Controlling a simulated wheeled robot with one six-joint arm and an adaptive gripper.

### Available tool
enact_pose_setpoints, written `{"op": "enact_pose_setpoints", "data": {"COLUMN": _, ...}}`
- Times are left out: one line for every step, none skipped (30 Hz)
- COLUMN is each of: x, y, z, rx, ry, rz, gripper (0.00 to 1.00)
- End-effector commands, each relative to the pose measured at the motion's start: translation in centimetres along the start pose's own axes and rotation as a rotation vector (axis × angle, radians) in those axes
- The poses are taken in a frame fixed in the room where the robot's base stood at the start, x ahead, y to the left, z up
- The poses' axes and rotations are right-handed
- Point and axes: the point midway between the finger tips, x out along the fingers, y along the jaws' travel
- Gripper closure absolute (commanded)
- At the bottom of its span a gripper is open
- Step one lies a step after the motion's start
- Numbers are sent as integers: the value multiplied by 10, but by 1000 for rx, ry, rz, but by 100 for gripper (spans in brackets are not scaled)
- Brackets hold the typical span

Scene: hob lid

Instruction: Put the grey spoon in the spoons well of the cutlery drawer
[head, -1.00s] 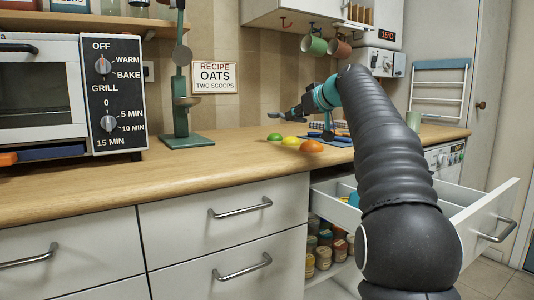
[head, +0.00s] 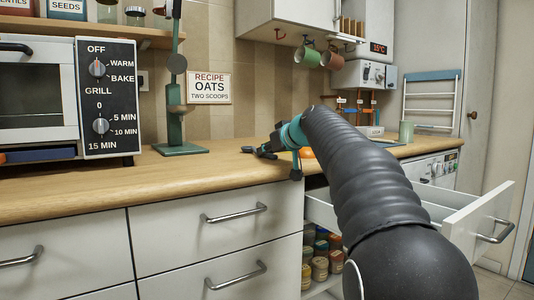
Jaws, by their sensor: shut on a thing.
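My gripper (head: 266,151) is low over the front part of the wooden counter, left of the open drawer. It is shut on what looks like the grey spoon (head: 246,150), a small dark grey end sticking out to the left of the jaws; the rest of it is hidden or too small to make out. The cutlery drawer (head: 472,212) is pulled out at the right, with white walls and a metal handle. My arm crosses in front of it, and the spoons well cannot be made out.
Jars (head: 320,265) fill a compartment below the open drawer. Mugs (head: 308,56) hang above.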

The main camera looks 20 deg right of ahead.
Motion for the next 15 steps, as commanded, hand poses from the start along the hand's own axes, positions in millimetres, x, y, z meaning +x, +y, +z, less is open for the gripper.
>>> {"op": "enact_pose_setpoints", "data": {"x": 0, "y": 0, "z": 0, "rx": 0, "ry": 0, "rz": 0, "gripper": 100}}
{"op": "enact_pose_setpoints", "data": {"x": 0, "y": 0, "z": 0, "rx": 0, "ry": 0, "rz": 0, "gripper": 100}}
{"op": "enact_pose_setpoints", "data": {"x": 0, "y": 0, "z": 0, "rx": 0, "ry": 0, "rz": 0, "gripper": 100}}
{"op": "enact_pose_setpoints", "data": {"x": 0, "y": 0, "z": 0, "rx": 0, "ry": 0, "rz": 0, "gripper": 100}}
{"op": "enact_pose_setpoints", "data": {"x": 0, "y": 0, "z": 1, "rx": 0, "ry": 0, "rz": 0, "gripper": 100}}
{"op": "enact_pose_setpoints", "data": {"x": 1, "y": 0, "z": 2, "rx": 0, "ry": 0, "rz": 0, "gripper": 100}}
{"op": "enact_pose_setpoints", "data": {"x": 2, "y": 0, "z": 3, "rx": 0, "ry": 0, "rz": 0, "gripper": 100}}
{"op": "enact_pose_setpoints", "data": {"x": 2, "y": 0, "z": 4, "rx": 0, "ry": 0, "rz": 0, "gripper": 100}}
{"op": "enact_pose_setpoints", "data": {"x": 1, "y": 0, "z": 2, "rx": 0, "ry": 0, "rz": 0, "gripper": 72}}
{"op": "enact_pose_setpoints", "data": {"x": 1, "y": 0, "z": 2, "rx": 0, "ry": 0, "rz": 0, "gripper": 65}}
{"op": "enact_pose_setpoints", "data": {"x": 1, "y": 0, "z": 2, "rx": 0, "ry": 0, "rz": 0, "gripper": 57}}
{"op": "enact_pose_setpoints", "data": {"x": 1, "y": 0, "z": 2, "rx": 0, "ry": -1, "rz": 0, "gripper": 57}}
{"op": "enact_pose_setpoints", "data": {"x": 1, "y": 0, "z": 2, "rx": 0, "ry": -1, "rz": 0, "gripper": 57}}
{"op": "enact_pose_setpoints", "data": {"x": 1, "y": 0, "z": 2, "rx": 0, "ry": -1, "rz": 0, "gripper": 57}}
{"op": "enact_pose_setpoints", "data": {"x": 1, "y": 0, "z": 2, "rx": 0, "ry": -1, "rz": 0, "gripper": 57}}
